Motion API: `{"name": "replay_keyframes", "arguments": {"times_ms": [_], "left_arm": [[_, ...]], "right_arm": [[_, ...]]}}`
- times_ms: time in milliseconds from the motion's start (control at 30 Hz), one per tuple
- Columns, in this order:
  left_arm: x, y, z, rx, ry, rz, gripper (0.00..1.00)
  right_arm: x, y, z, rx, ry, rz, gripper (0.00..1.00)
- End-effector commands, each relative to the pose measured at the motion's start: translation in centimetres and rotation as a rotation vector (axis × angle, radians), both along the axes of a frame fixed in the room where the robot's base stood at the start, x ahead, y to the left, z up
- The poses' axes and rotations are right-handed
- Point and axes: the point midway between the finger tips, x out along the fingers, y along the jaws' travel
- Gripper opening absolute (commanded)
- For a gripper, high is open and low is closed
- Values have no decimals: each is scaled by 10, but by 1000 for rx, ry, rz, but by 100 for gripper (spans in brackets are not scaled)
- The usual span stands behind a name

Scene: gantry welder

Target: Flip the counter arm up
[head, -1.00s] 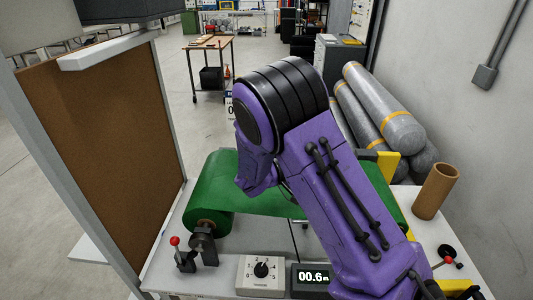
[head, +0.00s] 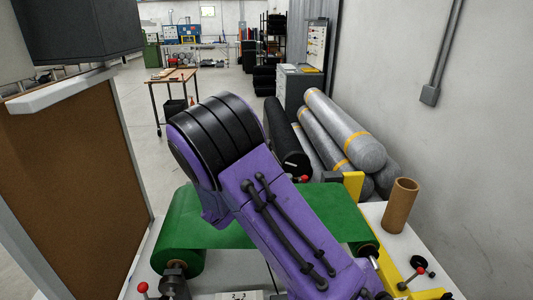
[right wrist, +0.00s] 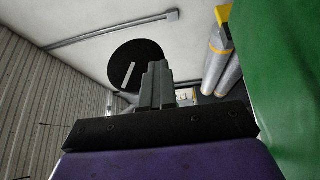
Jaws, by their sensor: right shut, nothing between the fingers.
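I cannot single out the counter arm for certain. A small red knob (head: 303,179) shows at the far edge of the green sheet (head: 330,212), beside a dark block and a yellow bracket (head: 353,185). My purple right arm crosses the middle of the head view and hides part of the sheet and whatever lies behind it. My right gripper (right wrist: 155,85) shows in the right wrist view, shut and empty. Behind it there is a black disc (right wrist: 143,50) with a pale bar; I cannot tell whether they touch. My left gripper is not in view.
A brown cardboard tube (head: 400,205) stands upright at the right. Grey rolls (head: 340,130) lie behind. A brown board (head: 70,180) blocks the left side.

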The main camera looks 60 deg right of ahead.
Motion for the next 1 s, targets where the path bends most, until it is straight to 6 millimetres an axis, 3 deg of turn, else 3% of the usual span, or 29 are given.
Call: {"name": "replay_keyframes", "arguments": {"times_ms": [167, 367, 700, 1000], "left_arm": [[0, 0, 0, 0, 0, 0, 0], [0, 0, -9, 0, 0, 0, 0], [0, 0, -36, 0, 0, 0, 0], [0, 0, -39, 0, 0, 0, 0]], "right_arm": [[-2, 1, -7, -2, 2, -8, 0], [1, 15, -45, -5, 4, -9, 0], [31, 84, -50, -4, 1, -10, 0], [37, 100, -49, -2, 3, -13, 0]]}}
